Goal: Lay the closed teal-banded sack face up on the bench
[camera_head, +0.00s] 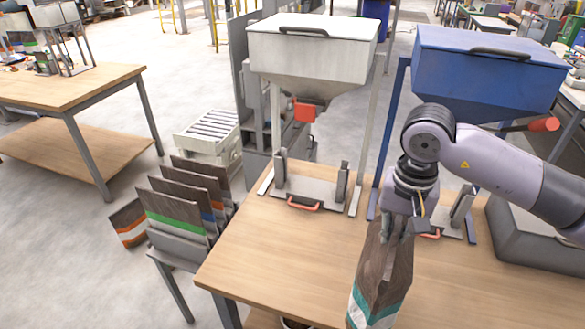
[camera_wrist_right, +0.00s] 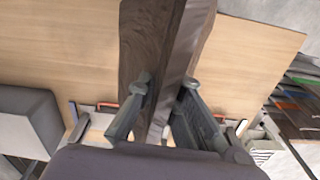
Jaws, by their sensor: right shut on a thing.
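The teal-banded sack (camera_head: 383,272) is brown with a teal band and a white band near its lower end. It hangs tilted over the front of the wooden bench (camera_head: 270,250) in the head view. My right gripper (camera_head: 396,228) is shut on its top end. In the right wrist view the sack (camera_wrist_right: 150,45) runs away from between the fingers of the right gripper (camera_wrist_right: 160,95), over the bench top. I cannot tell whether its lower end touches the bench. My left gripper is not in view.
A white hopper (camera_head: 310,50) and a blue hopper (camera_head: 485,70) stand at the bench's back, with a clamp base (camera_head: 312,190) under the white one. A rack holds several banded sacks (camera_head: 175,215) at left. A grey box (camera_head: 530,240) is at right. The bench's left part is clear.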

